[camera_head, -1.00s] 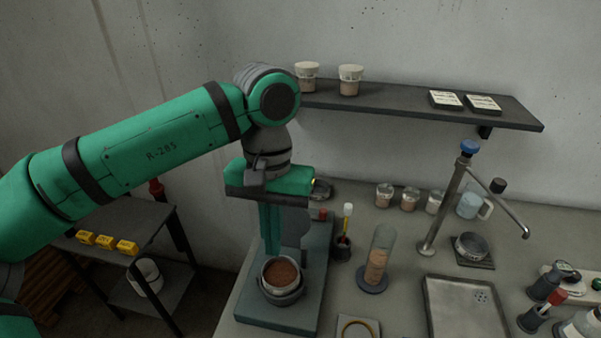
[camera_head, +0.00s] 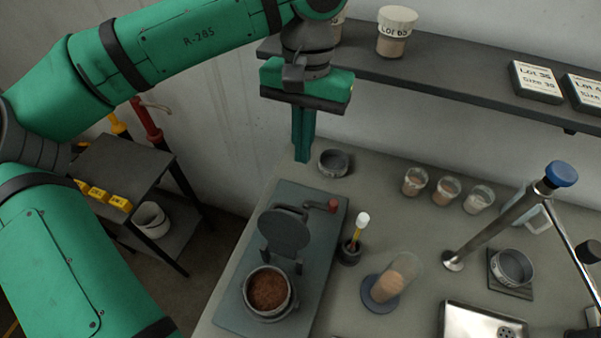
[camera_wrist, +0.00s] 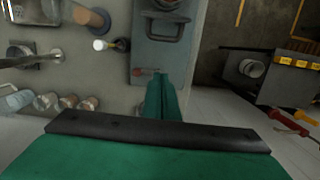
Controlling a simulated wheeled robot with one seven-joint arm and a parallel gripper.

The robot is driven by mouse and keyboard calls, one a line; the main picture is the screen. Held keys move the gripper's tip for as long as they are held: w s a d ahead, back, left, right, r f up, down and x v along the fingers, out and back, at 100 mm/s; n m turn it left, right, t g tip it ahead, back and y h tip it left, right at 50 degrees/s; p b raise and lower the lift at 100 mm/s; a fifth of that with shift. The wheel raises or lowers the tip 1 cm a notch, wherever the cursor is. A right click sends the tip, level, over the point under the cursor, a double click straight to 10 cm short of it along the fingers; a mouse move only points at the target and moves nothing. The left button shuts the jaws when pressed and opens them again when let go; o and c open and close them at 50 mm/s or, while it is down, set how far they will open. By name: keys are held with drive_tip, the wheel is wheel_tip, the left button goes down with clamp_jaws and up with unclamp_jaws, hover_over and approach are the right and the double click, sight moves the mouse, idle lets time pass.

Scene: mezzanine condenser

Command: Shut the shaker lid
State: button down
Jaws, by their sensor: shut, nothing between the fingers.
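The shaker is a grey base plate (camera_head: 233,310) with a round cup (camera_head: 268,292) holding brown grains. Its dark round lid (camera_head: 285,234) stands upright, open, on a hinge behind the cup. A red knob (camera_head: 333,205) sits at the plate's far right corner. My gripper (camera_head: 301,155) is shut and empty. It points down, above and beyond the far end of the plate, apart from the lid. In the wrist view, the closed fingers (camera_wrist: 164,88) show beside the red knob, and part of the lid frame (camera_wrist: 166,22) shows at the top edge.
A small grey dish (camera_head: 334,162) stands behind the plate. A brush in a dark holder (camera_head: 350,253) and a glass cylinder (camera_head: 397,276) stand to the right. The wall shelf (camera_head: 440,82) overhangs the counter's back. A low side table (camera_head: 124,166) is at left.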

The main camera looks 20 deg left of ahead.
sight(287, 222)
drive_tip(key=s+f, duration=0.4)
drive_tip(key=f, duration=0.4)
drive_tip(key=shift+s+a, duration=0.15)
drive_tip(key=shift+s, duration=0.2)
drive_tip(key=shift+w, duration=0.1)
idle(0.3)
